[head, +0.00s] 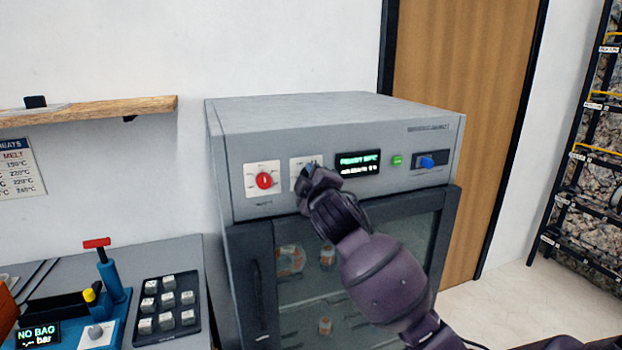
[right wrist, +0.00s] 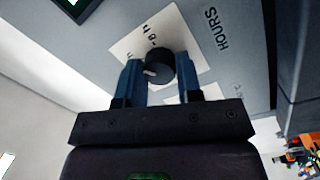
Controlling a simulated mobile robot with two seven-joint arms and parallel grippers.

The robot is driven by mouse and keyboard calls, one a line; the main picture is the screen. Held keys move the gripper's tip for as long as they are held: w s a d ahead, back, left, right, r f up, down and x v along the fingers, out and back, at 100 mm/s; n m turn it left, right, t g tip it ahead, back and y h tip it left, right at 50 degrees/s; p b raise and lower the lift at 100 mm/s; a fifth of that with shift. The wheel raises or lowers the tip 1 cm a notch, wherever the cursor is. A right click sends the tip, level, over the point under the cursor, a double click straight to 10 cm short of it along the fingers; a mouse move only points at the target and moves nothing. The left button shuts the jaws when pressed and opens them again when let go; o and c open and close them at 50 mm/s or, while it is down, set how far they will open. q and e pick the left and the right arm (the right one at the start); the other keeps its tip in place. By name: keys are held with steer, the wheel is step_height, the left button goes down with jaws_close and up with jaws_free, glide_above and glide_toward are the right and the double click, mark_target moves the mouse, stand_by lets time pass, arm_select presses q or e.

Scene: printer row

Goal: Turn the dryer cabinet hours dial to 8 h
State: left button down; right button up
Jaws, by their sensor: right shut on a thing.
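The grey dryer cabinet (head: 222,135) stands in the middle of the head view, its control panel facing me. The hours dial, a dark round knob (right wrist: 158,66) on a white scale plate (right wrist: 128,48), shows in the right wrist view beside the word HOURS. My right gripper (right wrist: 159,76) has its two blue fingers on either side of the knob and is shut on it. A light mark shows on the knob, but I cannot tell which hour it points at. In the head view my right gripper (head: 309,180) hides most of the dial. My left gripper is not in view.
A red knob (head: 264,181) is left of the gripper; a lit display (head: 358,163), green button (head: 397,160) and blue switch (head: 428,162) are right of it. The cabinet's glass door is below. A keypad (head: 166,304) and blue device (head: 112,280) sit on the left bench.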

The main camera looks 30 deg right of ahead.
steer(key=m, duration=0.4)
steer(key=shift+m, duration=0.3)
steer(key=m+g, duration=0.1)
steer(key=m, duration=0.4)
steer(key=shift+y, duration=0.3)
steer(key=o, duration=0.9)
steer(key=shift+o, duration=0.2)
steer(key=b+v, duration=0.1)
steer(key=v, duration=0.9)
steer(key=shift+s+a, duration=0.2)
steer(key=shift+s, duration=0.15)
